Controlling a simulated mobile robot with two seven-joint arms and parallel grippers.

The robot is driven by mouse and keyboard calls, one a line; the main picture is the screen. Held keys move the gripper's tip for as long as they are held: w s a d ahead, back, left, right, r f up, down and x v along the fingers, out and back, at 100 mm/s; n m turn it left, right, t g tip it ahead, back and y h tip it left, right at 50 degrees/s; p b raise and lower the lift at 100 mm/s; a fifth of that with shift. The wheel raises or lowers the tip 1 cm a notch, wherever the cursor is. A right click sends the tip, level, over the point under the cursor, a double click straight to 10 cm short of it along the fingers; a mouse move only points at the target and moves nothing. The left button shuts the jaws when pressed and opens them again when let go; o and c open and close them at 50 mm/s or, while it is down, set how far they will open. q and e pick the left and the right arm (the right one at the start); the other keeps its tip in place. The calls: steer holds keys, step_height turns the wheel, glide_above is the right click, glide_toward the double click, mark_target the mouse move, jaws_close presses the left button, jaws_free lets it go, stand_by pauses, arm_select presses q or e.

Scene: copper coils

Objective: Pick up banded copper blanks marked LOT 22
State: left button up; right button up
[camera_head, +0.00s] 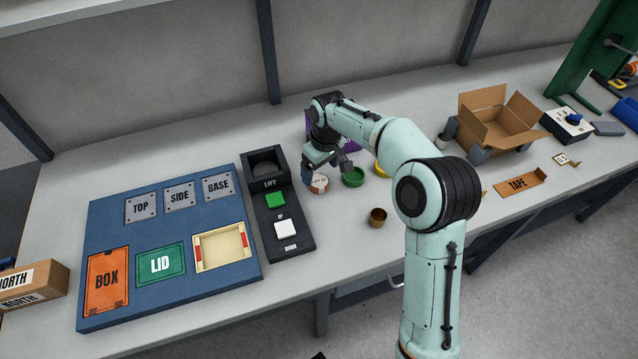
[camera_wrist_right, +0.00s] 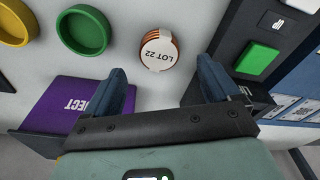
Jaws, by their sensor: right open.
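The banded copper blanks (camera_head: 319,184) stand on the table as a short round stack with a white top label. In the right wrist view the stack (camera_wrist_right: 160,49) shows copper edges, and the label reads LOT 22. My right gripper (camera_wrist_right: 164,78) is open and empty; the stack lies just beyond its fingertips, roughly centred between them. In the head view my right gripper (camera_head: 327,168) is over and partly in front of the stack. My left gripper is not in view.
A green round dish (camera_head: 353,177) and a yellow one (camera_wrist_right: 14,24) sit beside the stack. The black LIFT unit (camera_head: 270,186) stands close on its left. A purple tray (camera_wrist_right: 92,103) is behind.

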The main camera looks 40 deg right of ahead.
mark_target(319, 181)
steer(key=f, duration=0.4)
steer(key=shift+w+f, duration=0.25)
steer(key=shift+f, duration=0.1)
steer(key=c, duration=1.3)
steer(key=shift+o, duration=0.2)
steer(key=shift+r, duration=0.1)
